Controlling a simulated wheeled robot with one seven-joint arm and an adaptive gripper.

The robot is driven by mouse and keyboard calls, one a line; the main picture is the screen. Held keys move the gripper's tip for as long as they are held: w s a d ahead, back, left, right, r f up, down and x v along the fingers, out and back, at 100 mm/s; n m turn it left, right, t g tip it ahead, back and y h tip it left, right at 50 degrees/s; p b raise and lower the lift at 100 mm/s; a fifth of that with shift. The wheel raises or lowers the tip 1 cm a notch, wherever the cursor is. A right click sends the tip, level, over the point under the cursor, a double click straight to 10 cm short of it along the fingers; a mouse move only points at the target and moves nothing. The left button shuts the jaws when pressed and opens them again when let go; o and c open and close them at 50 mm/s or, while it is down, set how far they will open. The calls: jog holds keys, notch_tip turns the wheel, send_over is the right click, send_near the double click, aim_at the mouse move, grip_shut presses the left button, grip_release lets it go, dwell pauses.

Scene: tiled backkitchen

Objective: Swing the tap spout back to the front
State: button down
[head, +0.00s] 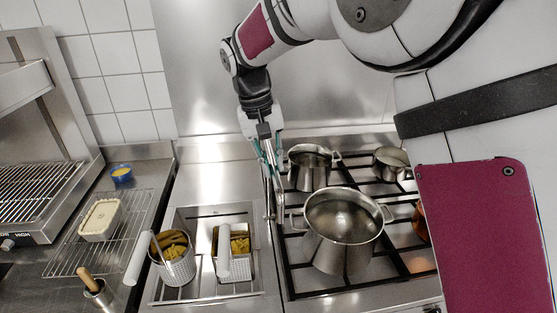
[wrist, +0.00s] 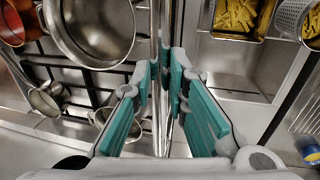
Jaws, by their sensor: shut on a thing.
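The tap spout (head: 268,196) is a thin, shiny metal tube at the seam between the fryer and the stove, left of the large pot. My gripper (head: 269,155), with teal finger pads, reaches down from above and is shut on the spout. In the wrist view my gripper (wrist: 166,78) has its fingers on both sides of the spout (wrist: 165,28), which runs up the picture between them. The tap's base is hard to make out behind my fingers.
A large pot (head: 341,245) stands on the stove close right of the spout, with a smaller pot (head: 310,172) behind. Fryer baskets (head: 176,270) (head: 238,276) with handles are to the left. A steel wall (head: 225,85) is behind.

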jog(key=shift+a+r, duration=0.1)
jog(key=shift+a, duration=0.05)
jog(key=c, duration=1.6)
grip_release()
jog(key=shift+o, duration=0.2)
notch_tip(320, 180, up, 12)
jog(key=a, duration=0.2)
jog(key=shift+s+a, duration=0.15)
jog(key=shift+s, duration=0.05)
